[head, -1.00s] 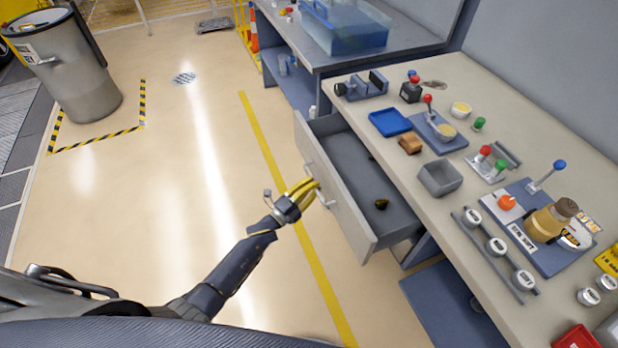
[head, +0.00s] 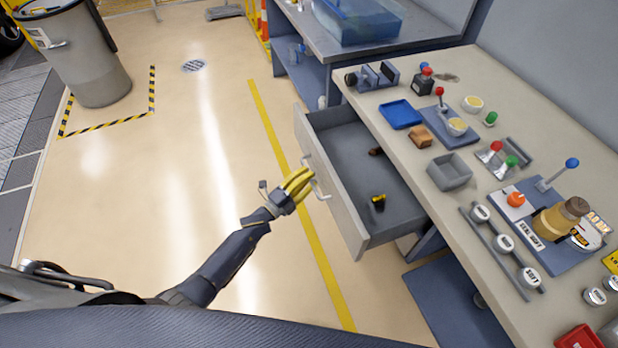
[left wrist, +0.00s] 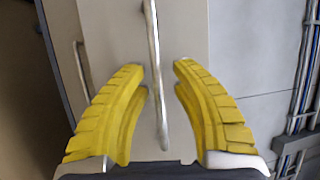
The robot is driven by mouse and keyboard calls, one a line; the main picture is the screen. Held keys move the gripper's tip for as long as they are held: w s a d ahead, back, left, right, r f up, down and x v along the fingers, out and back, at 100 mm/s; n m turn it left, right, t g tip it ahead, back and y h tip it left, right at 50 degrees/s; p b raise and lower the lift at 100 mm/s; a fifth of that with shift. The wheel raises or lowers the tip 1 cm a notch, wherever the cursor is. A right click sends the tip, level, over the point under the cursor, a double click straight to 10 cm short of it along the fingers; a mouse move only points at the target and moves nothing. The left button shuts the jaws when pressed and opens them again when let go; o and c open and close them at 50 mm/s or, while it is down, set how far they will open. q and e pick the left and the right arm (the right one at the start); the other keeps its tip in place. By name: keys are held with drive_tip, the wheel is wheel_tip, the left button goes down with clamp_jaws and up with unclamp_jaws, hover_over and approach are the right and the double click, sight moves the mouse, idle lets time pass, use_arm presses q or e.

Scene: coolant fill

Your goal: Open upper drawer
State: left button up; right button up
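The upper drawer (head: 336,190) is pulled well out from the bench toward the left, and its grey interior shows. A small black-and-yellow item (head: 378,202) and a dark brown item (head: 375,151) lie inside it. Its metal bar handle (head: 319,187) is on the pale front panel. My left gripper (head: 304,181) is at this handle, with its yellow fingers toward the panel. In the left wrist view the handle (left wrist: 155,75) runs between the fingers (left wrist: 160,78), with a gap on both sides. The fingers are apart and hold nothing. My right gripper is not in view.
Another handle (left wrist: 82,70) shows at the left in the wrist view. The floor left of the drawer is clear; a barrel (head: 80,60) stands far left.

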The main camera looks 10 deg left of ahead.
use_arm(q)
drive_tip(key=shift+o, duration=0.4)
drive_tip(key=shift+s+d, duration=0.1)
drive_tip(key=shift+f, duration=0.1)
drive_tip(key=v, duration=1.2)
